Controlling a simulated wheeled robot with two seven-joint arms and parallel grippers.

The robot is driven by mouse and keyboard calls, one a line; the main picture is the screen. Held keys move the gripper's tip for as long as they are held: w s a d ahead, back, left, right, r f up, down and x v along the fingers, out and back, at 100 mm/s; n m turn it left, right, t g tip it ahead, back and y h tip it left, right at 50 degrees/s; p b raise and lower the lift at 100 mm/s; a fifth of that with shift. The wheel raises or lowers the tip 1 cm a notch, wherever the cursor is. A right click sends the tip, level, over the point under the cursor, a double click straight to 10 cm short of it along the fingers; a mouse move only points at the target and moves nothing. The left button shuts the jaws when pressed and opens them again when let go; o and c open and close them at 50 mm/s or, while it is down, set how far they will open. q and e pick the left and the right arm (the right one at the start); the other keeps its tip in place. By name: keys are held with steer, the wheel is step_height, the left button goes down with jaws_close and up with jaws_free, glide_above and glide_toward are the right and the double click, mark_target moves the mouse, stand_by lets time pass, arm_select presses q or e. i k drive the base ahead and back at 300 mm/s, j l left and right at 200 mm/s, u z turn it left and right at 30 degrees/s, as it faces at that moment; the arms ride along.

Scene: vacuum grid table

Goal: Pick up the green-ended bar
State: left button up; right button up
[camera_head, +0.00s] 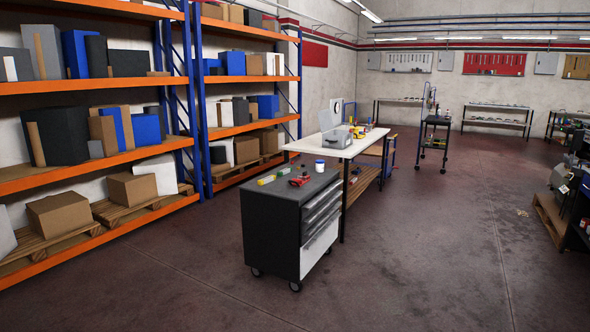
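A dark tool cabinet (268,230) on wheels stands in the middle of the floor. A white cup-like container (320,166) with a blue top stands at the top's back edge. Neither of my grippers is in view.
A white-topped table (355,149) stands behind the cabinet with a grey case on it. Orange and blue shelving (105,155) with boxes lines the left. A trolley (434,128) stands farther back.

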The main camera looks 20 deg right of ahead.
mark_target(280, 173)
steer(key=i+l+z, duration=0.15)
steer(key=i, duration=0.55)
steer(key=i+z, duration=0.2)
steer(key=i, duration=0.5)
steer(key=i+z, duration=0.15)
steer(key=i, duration=0.6)
steer(key=i+j+z, duration=0.2)
steer(key=i, duration=0.5)
steer(key=i+j+z, duration=0.1)
steer(key=i+j, duration=0.45)
steer(key=i+j+z, duration=0.15)
steer(key=i+j, duration=0.15)
steer(key=j, duration=0.15)
steer(key=i+j+z, duration=0.1)
steer(key=i+j, duration=0.15)
steer(key=j, duration=0.15)
steer(key=i+j, duration=0.25)
steer(key=j, duration=0.15)
steer(key=i+j+z, duration=0.15)
steer(key=i+j, duration=0.3)
steer(key=j, duration=0.35)
steer(key=i+j+z, duration=0.15)
steer(key=j, duration=0.25)
steer(key=i, duration=0.1)
